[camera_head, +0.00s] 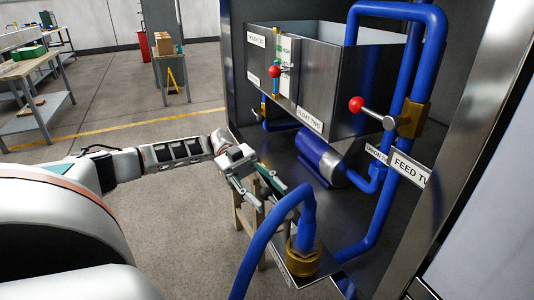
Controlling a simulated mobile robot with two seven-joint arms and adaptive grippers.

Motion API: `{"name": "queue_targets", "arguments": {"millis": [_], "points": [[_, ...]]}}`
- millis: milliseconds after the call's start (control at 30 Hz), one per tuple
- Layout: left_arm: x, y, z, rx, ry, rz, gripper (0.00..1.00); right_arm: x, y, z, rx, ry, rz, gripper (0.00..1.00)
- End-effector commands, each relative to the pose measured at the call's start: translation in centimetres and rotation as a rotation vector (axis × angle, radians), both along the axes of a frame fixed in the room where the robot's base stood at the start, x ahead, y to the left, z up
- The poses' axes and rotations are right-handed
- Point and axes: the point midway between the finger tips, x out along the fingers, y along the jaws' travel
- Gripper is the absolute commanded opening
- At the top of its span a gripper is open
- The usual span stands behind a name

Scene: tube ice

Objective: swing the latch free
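No part is plainly recognisable as the latch. A lever with a red ball (356,104) sits on a brass valve body (412,119) on the blue pipe at the right, above a "FEED" label. My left gripper (270,198) reaches in from the left, below the tank and just left of the hose bend. Its two fingers look apart, with nothing seen between them. My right gripper is not in view.
A blue hose (265,240) rises to a brass fitting (302,258) close to my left gripper. A blue cylinder (318,156) lies under the tank. A steel panel edge (470,140) bounds the right. Open floor (110,95) lies to the left, with workbenches farther back.

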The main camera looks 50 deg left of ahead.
Motion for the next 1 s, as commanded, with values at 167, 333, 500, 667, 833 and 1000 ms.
{"name": "queue_targets", "arguments": {"millis": [167, 333, 500, 667, 833, 1000], "points": [[0.1, 0.3, 0.1, 0.000, 0.000, 0.000, 0.38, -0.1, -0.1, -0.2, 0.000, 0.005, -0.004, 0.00], [0.4, 2.0, 0.1, 0.000, -0.002, 0.002, 0.38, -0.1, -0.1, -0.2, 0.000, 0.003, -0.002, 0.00], [0.7, 5.0, 0.1, 0.000, -0.001, 0.003, 0.38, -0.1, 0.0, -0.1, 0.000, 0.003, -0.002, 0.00], [1.0, 7.3, 0.0, 0.001, -0.001, 0.000, 0.38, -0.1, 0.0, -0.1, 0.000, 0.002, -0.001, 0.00], [1.2, 9.3, 0.1, 0.000, 0.001, -0.002, 0.38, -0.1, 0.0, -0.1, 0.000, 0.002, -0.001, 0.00], [1.2, 10.2, -0.1, -0.002, 0.000, -0.011, 0.38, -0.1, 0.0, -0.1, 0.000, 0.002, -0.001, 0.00]]}}
